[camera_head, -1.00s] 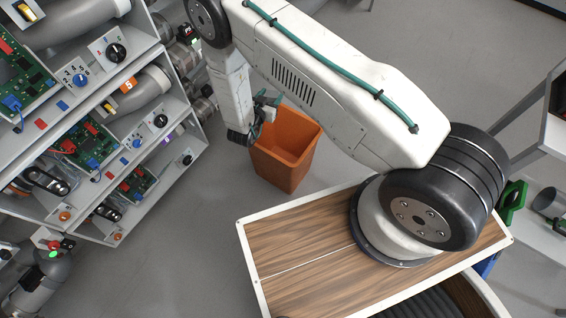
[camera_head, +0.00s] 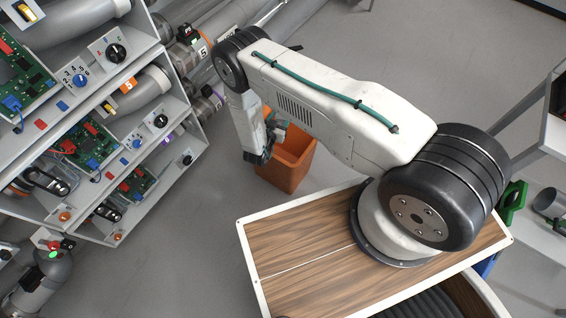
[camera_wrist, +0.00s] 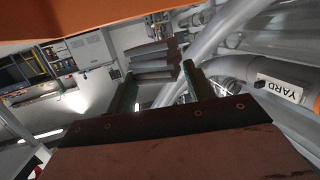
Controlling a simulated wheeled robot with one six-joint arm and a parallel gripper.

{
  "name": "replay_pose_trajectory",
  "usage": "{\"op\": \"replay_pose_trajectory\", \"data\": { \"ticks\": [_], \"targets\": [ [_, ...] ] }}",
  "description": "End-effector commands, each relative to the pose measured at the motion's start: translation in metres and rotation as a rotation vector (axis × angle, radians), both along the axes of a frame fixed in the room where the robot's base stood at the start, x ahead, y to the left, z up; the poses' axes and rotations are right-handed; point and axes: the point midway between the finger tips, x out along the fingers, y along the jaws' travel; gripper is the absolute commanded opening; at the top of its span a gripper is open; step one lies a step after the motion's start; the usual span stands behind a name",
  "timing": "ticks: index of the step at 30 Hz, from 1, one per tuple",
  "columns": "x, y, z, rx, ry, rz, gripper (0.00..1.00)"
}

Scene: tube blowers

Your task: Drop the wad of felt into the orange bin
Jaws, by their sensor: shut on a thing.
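The orange bin (camera_head: 291,170) stands on the floor beyond the wooden deck, its upper part partly covered by my arm. My gripper (camera_head: 276,128) is at the bin's upper left side in the head view, and its greenish fingers also show in the wrist view (camera_wrist: 160,82). It is shut on the wad of felt (camera_wrist: 153,58), a grey-brown layered lump between the fingertips. I cannot make out the wad in the head view. An orange surface, apparently the bin, fills the top edge of the wrist view.
A grey rack (camera_head: 165,95) with circuit boards, knobs and tubes stands left of the bin. Large grey pipes (camera_head: 225,18) run behind it. The wood-topped deck (camera_head: 300,250) under my arm is in front. Floor is open right of the bin and between rack and deck.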

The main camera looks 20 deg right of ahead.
Motion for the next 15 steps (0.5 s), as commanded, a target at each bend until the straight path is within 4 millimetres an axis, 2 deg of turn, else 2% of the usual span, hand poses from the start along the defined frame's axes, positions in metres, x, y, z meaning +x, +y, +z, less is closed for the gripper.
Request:
{"op": "replay_pose_trajectory", "data": {
  "ticks": [8,9,11,15],
  "targets": [
    [-0.0003,-0.0002,-0.0015,0.000,0.000,0.000,0.31],
    [-0.0002,-0.0001,-0.0014,0.000,0.000,0.000,0.61],
    [-0.0003,-0.0002,-0.0014,0.000,0.000,0.000,0.78],
    [-0.0002,-0.0002,-0.0013,0.000,0.000,0.000,0.78]
  ]
}}
